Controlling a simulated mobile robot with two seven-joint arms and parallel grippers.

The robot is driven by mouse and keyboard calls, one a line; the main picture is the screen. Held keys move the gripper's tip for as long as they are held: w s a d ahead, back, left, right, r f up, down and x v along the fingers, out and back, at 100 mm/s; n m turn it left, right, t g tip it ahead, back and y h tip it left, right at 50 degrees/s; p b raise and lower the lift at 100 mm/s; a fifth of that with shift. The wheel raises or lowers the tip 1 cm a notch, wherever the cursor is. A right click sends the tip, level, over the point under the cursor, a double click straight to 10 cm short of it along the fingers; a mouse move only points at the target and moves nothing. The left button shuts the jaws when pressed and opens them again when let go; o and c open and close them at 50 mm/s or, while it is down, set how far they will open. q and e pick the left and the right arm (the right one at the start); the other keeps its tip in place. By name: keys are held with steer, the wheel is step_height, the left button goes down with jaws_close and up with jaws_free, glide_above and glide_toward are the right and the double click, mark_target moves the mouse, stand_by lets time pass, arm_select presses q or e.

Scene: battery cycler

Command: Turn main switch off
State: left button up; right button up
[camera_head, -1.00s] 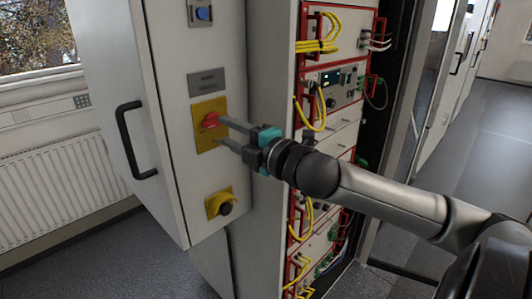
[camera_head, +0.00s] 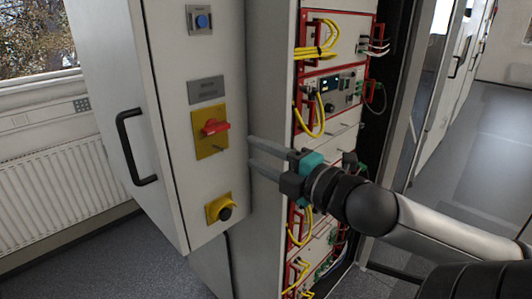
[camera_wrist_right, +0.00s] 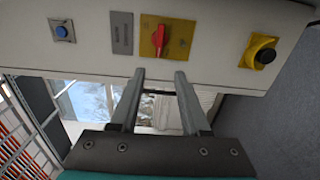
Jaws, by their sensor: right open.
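The main switch is a red rotary handle (camera_head: 215,127) on a yellow plate (camera_head: 207,147) on the front of the grey cabinet door. The handle lies roughly horizontal across the plate. In the right wrist view the red handle (camera_wrist_right: 159,38) stands in line with the gap between the fingers. My right gripper (camera_head: 250,150) is open and empty, to the right of the switch and clear of it. Its two fingers also show in the right wrist view (camera_wrist_right: 160,74), pointing at the panel. My left gripper is out of view.
A blue button (camera_head: 202,21) and a grey label plate (camera_head: 207,89) sit above the switch. A black knob on a yellow base (camera_head: 221,208) sits below. The door has a black handle (camera_head: 136,148). Rack units with yellow cables (camera_head: 318,40) stand right of the door.

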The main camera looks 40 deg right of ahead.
steer(key=shift+s+r+p, duration=0.1)
steer(key=shift+s+p, duration=0.25)
steer(key=shift+s, duration=0.4)
